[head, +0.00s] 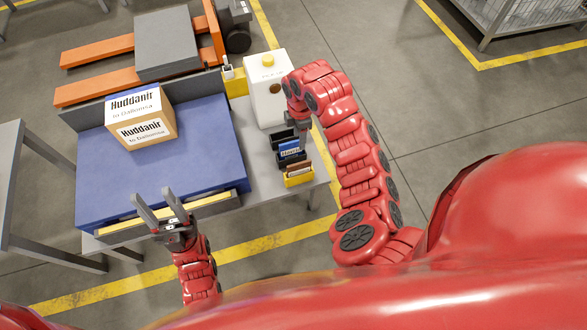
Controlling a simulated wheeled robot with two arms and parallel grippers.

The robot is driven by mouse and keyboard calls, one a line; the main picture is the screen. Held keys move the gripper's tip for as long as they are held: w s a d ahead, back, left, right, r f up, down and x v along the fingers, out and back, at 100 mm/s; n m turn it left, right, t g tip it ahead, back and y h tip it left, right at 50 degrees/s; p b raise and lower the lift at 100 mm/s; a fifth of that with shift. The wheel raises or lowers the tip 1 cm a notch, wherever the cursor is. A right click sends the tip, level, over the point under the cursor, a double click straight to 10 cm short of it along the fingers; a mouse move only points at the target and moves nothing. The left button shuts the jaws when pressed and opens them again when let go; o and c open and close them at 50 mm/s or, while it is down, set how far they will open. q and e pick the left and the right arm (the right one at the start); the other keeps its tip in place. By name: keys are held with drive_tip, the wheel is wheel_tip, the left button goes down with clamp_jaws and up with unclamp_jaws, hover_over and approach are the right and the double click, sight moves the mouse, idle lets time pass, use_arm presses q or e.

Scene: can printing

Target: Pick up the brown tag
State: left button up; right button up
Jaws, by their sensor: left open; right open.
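The brown tag (298,168) appears as a small brown piece in the front part of a row of small bins on the grey table, just behind a yellow bin front (299,181). My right gripper (303,147) hangs over the row of bins, behind the brown piece, near a blue bin (290,154) with a white label. It is open, though its fingers are small and partly hidden by my arm. My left gripper (155,194) is open and empty above the front edge of the blue mat, far left of the bins.
A labelled cardboard box (149,144) sits on the blue mat (215,150). A white container (267,95) with a yellow cap stands behind the bins. Black bins (283,137) are in the same row. An orange-and-grey machine (165,45) is at the back.

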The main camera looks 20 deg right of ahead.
wheel_tip(320, 180, down, 12)
drive_tip(key=b, duration=0.6)
drive_tip(key=shift+s+r, duration=0.1)
drive_tip(key=shift+r, duration=0.15)
drive_tip(key=shift+d+f, duration=0.1)
drive_tip(key=shift+f, duration=2.7)
clamp_jaws()
